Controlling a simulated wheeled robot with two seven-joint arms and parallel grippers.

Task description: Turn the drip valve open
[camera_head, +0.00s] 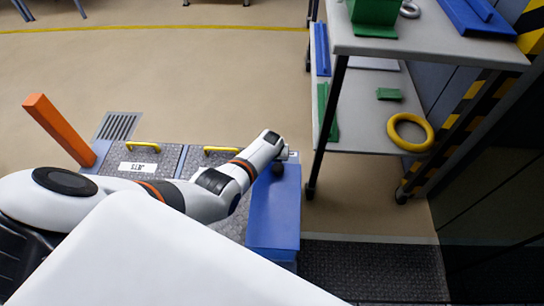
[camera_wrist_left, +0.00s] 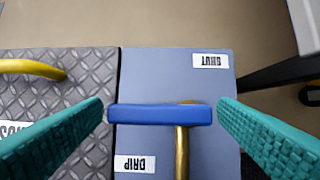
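The drip valve has a blue bar handle (camera_wrist_left: 160,115) on a brass-coloured pipe (camera_wrist_left: 182,155), in the left wrist view. The handle lies crosswise to the pipe. A "DRIP" label (camera_wrist_left: 135,164) and a "SHUT" label (camera_wrist_left: 211,61) appear upside down on the blue-grey panel (camera_wrist_left: 160,75). My left gripper (camera_wrist_left: 160,108) is open, with one teal finger near each end of the handle; I cannot tell whether either touches. In the head view my left gripper (camera_head: 281,158) is over the far end of the blue box (camera_head: 272,215), and the arm hides the valve. My right gripper is not in view.
Dark tread-plate covers with yellow handles (camera_head: 222,149) lie left of the box; an orange post (camera_head: 60,130) and a floor grate (camera_head: 118,126) stand beyond. A shelf cart (camera_head: 430,45) with a yellow ring (camera_head: 410,131) is at the right. Open floor lies behind.

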